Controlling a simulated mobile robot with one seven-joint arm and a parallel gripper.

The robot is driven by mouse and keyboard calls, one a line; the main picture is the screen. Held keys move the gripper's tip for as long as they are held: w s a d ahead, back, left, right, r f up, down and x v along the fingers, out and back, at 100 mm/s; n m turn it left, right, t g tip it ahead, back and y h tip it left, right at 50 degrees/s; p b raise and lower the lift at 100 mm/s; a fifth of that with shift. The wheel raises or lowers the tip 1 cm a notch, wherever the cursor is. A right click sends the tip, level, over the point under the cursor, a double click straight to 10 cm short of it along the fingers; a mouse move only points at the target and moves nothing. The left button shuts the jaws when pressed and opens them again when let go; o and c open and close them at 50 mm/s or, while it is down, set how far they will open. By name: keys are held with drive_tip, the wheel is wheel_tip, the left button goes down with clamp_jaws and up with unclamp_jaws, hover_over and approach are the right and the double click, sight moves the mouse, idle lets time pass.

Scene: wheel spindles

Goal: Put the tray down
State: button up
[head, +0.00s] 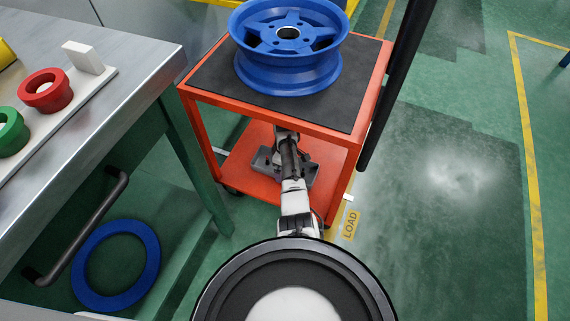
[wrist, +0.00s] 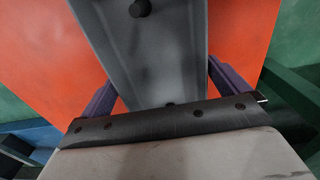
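The tray looks like a grey piece with raised blocks (head: 266,160), low over or on the lower orange shelf of the cart; I cannot tell if it touches the shelf. In the head view my gripper (head: 287,152) is at the tray, small and partly covered by my arm. In the wrist view a grey surface with dark knobs (wrist: 157,65), probably the tray, fills the middle. Purple finger parts show at both its sides; their tips are hidden behind it, so their grip does not show.
The orange cart (head: 352,145) carries a blue wheel (head: 290,70) on its dark top, above my arm. A metal workbench (head: 130,62) with red and green rings stands at the left. A blue ring (head: 90,295) lies below it. The green floor at right is clear.

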wheel_tip(320, 180, up, 12)
drive_tip(key=p, duration=0.4)
drive_tip(key=shift+r, duration=0.2)
